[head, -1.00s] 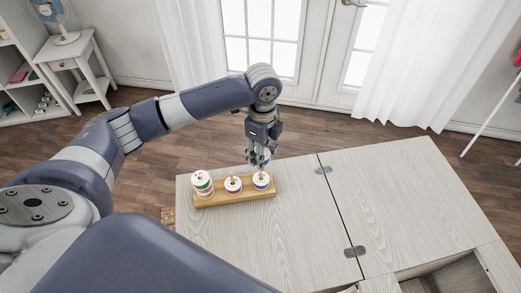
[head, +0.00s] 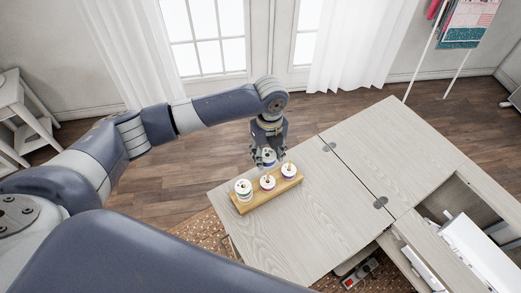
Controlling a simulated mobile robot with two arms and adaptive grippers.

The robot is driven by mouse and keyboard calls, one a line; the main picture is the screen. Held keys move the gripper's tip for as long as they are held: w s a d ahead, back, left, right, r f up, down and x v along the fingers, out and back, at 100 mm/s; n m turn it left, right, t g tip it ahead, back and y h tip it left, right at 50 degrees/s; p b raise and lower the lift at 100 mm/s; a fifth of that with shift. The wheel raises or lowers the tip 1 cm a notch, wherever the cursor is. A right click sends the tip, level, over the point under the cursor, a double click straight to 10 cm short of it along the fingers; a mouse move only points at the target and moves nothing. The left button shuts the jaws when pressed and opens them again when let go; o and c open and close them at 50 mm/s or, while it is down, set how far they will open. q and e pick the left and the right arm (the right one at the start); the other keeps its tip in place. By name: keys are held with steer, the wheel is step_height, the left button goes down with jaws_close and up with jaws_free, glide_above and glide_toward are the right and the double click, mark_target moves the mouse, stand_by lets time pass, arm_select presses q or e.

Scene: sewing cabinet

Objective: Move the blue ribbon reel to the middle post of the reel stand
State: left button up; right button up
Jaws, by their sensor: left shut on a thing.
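The wooden reel stand (head: 254,203) sits on the cabinet top with reels along it. The left end holds a stack of reels (head: 243,188). The middle place has a reel with a pinkish rim (head: 267,182). The right end has a reel with a purplish rim (head: 288,171). My left gripper (head: 268,159) is shut on a white-flanged reel (head: 269,156), above and just behind the stand, near its middle and right places. The held reel's ribbon colour is hard to tell; the fingers partly hide it. My right gripper is not in view.
The pale cabinet top (head: 290,225) is clear in front of the stand. A hinged seam crosses it, with an open compartment (head: 460,215) holding a white object (head: 475,250) at right. A power strip (head: 360,273) lies below the front edge.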

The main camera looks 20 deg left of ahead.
arm_select(q)
steer(key=shift+d, duration=0.1)
steer(key=shift+f, duration=0.3)
step_height(320, 180, down, 5)
steer(key=b, duration=0.5)
steer(key=shift+w+d, duration=0.1)
steer(key=shift+r, duration=0.4)
steer(key=shift+f, duration=0.8)
steer(key=shift+f, duration=0.15)
